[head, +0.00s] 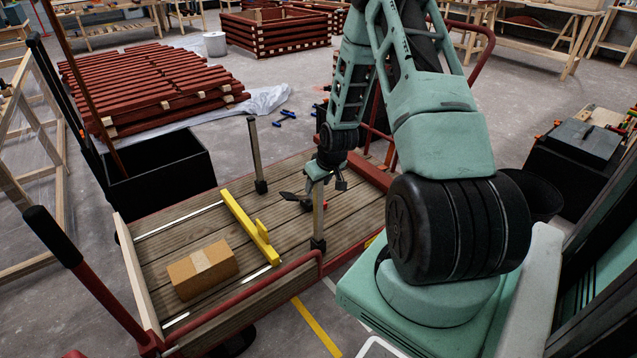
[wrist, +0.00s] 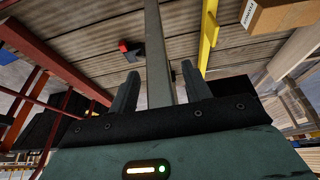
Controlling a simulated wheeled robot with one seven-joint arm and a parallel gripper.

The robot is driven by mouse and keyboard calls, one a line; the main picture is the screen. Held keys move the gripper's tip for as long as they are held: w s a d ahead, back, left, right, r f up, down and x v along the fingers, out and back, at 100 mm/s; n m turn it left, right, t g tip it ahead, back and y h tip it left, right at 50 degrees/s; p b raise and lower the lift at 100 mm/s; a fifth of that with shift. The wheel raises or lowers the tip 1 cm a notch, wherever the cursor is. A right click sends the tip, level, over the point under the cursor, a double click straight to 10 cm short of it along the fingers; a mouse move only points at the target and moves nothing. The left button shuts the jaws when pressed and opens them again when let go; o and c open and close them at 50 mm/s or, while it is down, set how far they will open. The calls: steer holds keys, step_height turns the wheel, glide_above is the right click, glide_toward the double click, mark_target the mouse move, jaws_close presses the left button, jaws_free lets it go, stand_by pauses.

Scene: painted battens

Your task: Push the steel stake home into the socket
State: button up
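The steel stake (head: 318,213) stands upright near the front edge of the cart's plank deck. Its lower end meets a dark socket (head: 318,244); how deep it sits cannot be seen. My gripper (head: 326,184) is at the upper part of the stake. In the wrist view the grey stake (wrist: 158,40) runs between the two fingers of my gripper (wrist: 160,75), with a gap showing on each side, so the fingers look open around it. The socket is out of the wrist view. A second stake (head: 255,155) stands in another dark socket (head: 261,187) at the deck's far edge.
The deck (head: 170,245) carries a yellow batten piece (head: 248,225), a cardboard box (head: 202,268) and a dark, red-marked tool (head: 295,198) near the stake. Red rails edge the cart. A black bin (head: 165,175) stands behind it, and stacked red battens (head: 150,85) lie beyond.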

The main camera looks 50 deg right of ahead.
steer(key=p+v, duration=0.4)
steer(key=v, duration=1.3)
steer(key=shift+r, duration=0.2)
steer(key=w+a+r+n+g+y, duration=0.1)
steer(key=a+r+n, duration=0.2)
steer(key=a, duration=0.9)
steer(key=a+r+n+g+y, duration=0.15)
steer(key=a+r, duration=0.25)
steer(key=a, duration=0.9)
steer(key=s+a+r+n+g, duration=0.1)
steer(key=s+a+r+n, duration=0.2)
steer(key=s+a, duration=0.6)
steer(key=s+a+r+n+g, duration=0.1)
steer(key=s+a+r+n, duration=0.2)
steer(key=s+a, duration=0.6)
step_height(320, 180, up, 16)
steer(key=p, duration=1.6)
steer(key=shift+w+d+h, duration=0.25)
steer(key=shift+w+h, duration=0.1)
